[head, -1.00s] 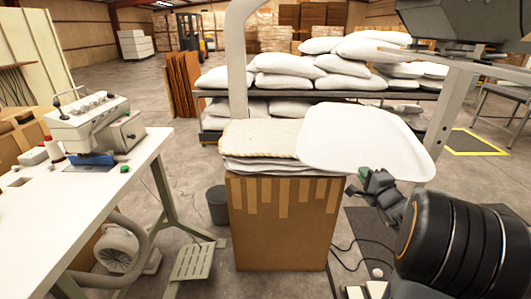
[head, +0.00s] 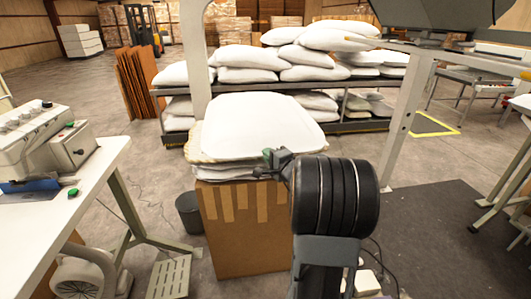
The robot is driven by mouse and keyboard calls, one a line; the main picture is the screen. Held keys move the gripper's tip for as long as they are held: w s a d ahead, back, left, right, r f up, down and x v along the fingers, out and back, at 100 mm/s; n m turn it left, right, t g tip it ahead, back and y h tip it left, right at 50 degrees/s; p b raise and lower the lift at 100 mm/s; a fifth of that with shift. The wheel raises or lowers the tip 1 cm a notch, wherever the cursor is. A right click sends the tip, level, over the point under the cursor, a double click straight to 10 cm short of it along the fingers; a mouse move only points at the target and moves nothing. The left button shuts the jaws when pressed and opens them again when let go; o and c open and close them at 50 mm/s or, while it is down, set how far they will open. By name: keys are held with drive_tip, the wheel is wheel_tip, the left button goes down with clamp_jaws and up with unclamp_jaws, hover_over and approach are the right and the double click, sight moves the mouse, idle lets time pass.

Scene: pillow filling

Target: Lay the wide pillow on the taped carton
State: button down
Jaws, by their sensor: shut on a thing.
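The taped carton (head: 233,235) stands on the floor with strips of tape down its front from the top edge. A stack of flat textiles (head: 215,172) lies on it, with a cream quilted edge showing at the left. The wide white pillow (head: 255,122) is over the stack and covers most of its top. My gripper (head: 272,160) is shut on the near right edge of the pillow. I cannot tell whether the pillow's underside rests on the stack; the fingertips are partly hidden by my arm.
A sewing table (head: 95,165) with a machine stands at the left, and a grey bin (head: 190,212) is beside the carton. A rack of white pillows (head: 245,65) stands behind. A pale post (head: 405,130) rises at the right, with a dark mat (head: 440,220) on the floor.

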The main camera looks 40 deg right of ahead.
drive_tip(key=w+d+f+b, duration=0.1)
drive_tip(key=w+d+f, duration=0.1)
drive_tip(key=w+f, duration=0.2)
drive_tip(key=shift+w+f, duration=0.3)
drive_tip(key=shift+f, duration=1.2)
drive_tip(key=shift+c, duration=2.2)
unclamp_jaws()
drive_tip(key=shift+f, duration=0.1)
drive_tip(key=s+b, duration=0.2)
drive_tip(key=s, duration=0.7)
drive_tip(key=shift+b, duration=0.4)
drive_tip(key=shift+s, duration=0.1)
